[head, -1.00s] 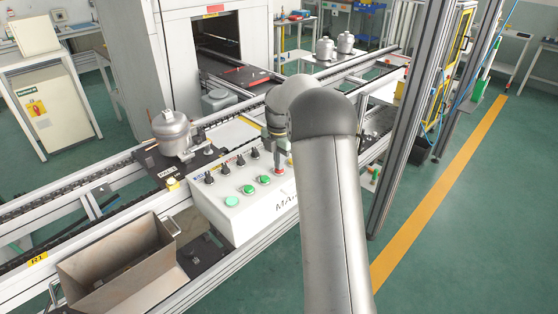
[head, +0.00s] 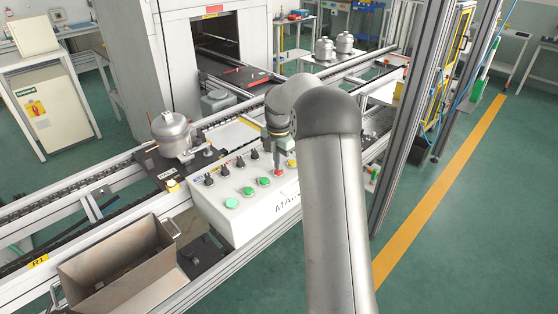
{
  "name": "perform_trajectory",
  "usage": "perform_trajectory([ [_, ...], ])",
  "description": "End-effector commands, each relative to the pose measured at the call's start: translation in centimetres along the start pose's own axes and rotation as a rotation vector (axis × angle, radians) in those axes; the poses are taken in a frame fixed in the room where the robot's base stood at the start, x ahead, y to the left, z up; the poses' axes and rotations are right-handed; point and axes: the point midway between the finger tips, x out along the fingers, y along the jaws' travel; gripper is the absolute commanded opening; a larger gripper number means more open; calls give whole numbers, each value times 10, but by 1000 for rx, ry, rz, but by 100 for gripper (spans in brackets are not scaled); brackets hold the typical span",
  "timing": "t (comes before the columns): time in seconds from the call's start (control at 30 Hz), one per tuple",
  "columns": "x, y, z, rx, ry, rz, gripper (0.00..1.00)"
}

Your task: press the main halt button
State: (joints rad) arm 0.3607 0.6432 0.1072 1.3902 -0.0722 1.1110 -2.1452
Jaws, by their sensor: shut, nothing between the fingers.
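The white control panel (head: 240,222) stands at the front of the conveyor, with lettering starting "MA" partly hidden by my arm. A red button (head: 278,172) sits on its top, toward the right end of the front button row. It is the likely main halt button, but no label on it is readable. My gripper (head: 277,163) points down directly over the red button, shut and empty. Its fingertips are at or just above the button; I cannot tell whether they touch. My forearm hides the panel's right end.
Green buttons (head: 248,191) sit left of the red one, and black selector knobs (head: 240,162) stand behind. A metal compressor (head: 172,135) rests on the conveyor to the left. An open metal bin (head: 120,265) is at the lower left. A frame post (head: 400,130) rises at the right.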

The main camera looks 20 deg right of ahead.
Motion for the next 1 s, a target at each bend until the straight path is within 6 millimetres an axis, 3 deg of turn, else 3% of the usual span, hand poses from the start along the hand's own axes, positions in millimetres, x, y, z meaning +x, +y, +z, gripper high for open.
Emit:
perform_trajectory([
  [0.03, -25, 1, 0, -1, -6, 9, 0],
  [0.43, -104, 3, 0, -1, -10, 16, 0],
  [0.63, -120, 3, 0, -2, -10, 15, 0],
  [1.0, -123, 3, 0, -2, -10, 15, 0],
])
